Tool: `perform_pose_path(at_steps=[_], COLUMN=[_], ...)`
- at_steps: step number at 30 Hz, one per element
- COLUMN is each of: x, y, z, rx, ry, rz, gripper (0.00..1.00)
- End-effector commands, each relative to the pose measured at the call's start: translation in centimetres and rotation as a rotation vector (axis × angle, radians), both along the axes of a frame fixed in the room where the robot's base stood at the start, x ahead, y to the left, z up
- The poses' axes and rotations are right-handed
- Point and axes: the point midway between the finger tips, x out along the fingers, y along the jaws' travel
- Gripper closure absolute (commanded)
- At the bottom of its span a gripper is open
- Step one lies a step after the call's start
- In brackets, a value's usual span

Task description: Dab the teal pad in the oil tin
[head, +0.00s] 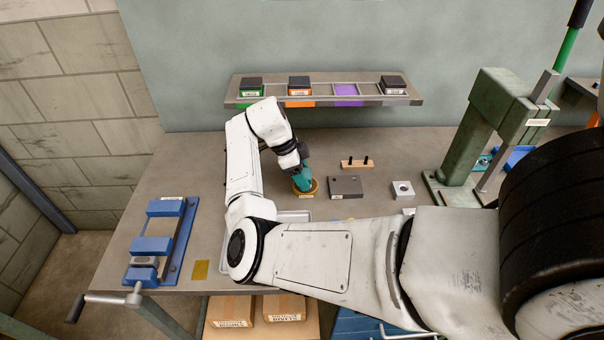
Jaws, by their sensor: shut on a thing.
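The oil tin (306,193) is a small round yellow-brown tin with a pale label on the bench, left of the dark plate. My gripper (301,170) is directly above it, pointing down, and is shut on the teal pad (303,178). The pad's lower end is at or inside the tin's mouth; I cannot tell how deep it sits or whether it touches the bottom. My wrist hides the upper part of the pad and the fingers.
A dark plate (345,187), a wooden peg block (357,164) and a metal block (402,189) lie right of the tin. A blue vise (160,240) is at left. A shelf (380,98) hangs behind. The green press (490,125) stands at right.

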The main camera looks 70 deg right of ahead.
Motion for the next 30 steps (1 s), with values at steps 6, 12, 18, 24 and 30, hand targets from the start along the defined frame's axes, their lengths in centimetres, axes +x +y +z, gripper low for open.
perform_pose_path(at_steps=[6,12,18,24,30], x=[0.00,-0.01,0.00,0.00,0.00], y=[-0.01,0.00,-0.01,-0.01,-0.01], z=[-0.01,-0.20,-0.42,-0.64,-0.85], rx=[0.000,0.000,0.000,0.000,0.000], ry=[0.000,0.000,0.000,0.000,0.000], rz=[0.000,0.000,0.000,0.000,0.000], gripper=[0.65,0.65,0.65,0.65,0.65])
